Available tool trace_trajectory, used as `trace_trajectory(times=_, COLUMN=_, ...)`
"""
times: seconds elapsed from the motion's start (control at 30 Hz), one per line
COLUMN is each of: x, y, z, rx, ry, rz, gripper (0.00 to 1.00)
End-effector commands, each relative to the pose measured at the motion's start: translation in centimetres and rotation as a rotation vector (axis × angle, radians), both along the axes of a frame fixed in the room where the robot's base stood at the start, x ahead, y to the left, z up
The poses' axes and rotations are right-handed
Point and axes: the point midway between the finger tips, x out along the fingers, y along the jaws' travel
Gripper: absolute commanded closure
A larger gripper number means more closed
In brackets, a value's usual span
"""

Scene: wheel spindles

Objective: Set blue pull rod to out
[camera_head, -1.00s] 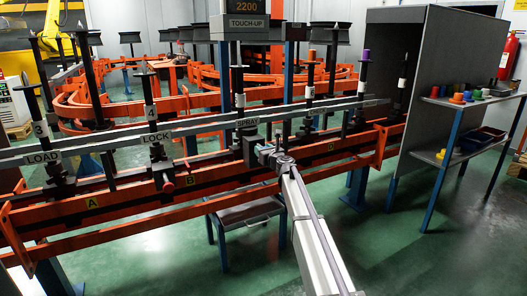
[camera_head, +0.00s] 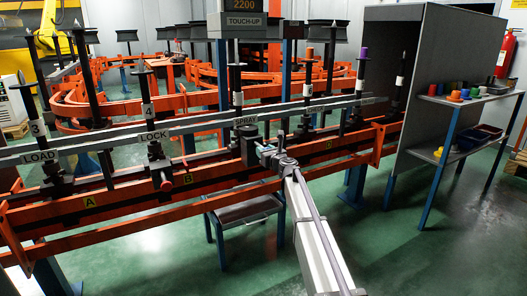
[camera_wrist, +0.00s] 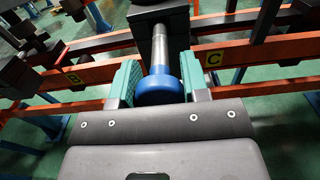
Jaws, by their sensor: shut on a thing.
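The blue pull rod's knob (camera_wrist: 158,91) sits between the two teal fingers of my gripper (camera_wrist: 158,85) in the wrist view. The fingers are shut on it from both sides. A bare silver shaft (camera_wrist: 158,48) runs from the knob to a dark block (camera_wrist: 158,15). A clear length of shaft shows between block and knob. In the head view my gripper (camera_head: 266,153) is at the rail, just right of the dark block (camera_head: 249,150) under the SPRAY sign (camera_head: 246,120). The knob is too small and covered to make out there.
Orange rails (camera_head: 120,221) run across in front, with yellow letter plates such as B (camera_head: 188,178) and C (camera_wrist: 212,58). A red knob (camera_head: 167,186) sticks out below LOCK. Upright spindles stand along the rail. A grey booth (camera_head: 440,60) and shelf are right. The green floor in front is open.

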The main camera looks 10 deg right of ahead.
Motion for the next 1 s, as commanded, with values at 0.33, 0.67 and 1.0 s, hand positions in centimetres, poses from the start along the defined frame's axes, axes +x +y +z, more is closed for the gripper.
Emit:
trace_trajectory(times=0.33, x=-0.2, y=0.0, z=-0.1, rx=-0.001, ry=0.000, rz=0.001, gripper=0.33)
trace_trajectory(times=0.67, x=-0.9, y=-0.2, z=0.0, rx=-0.001, ry=0.000, rz=0.000, gripper=0.33)
trace_trajectory(times=1.0, x=-8.2, y=-2.6, z=0.0, rx=-0.001, ry=0.000, rz=-0.001, gripper=0.33)
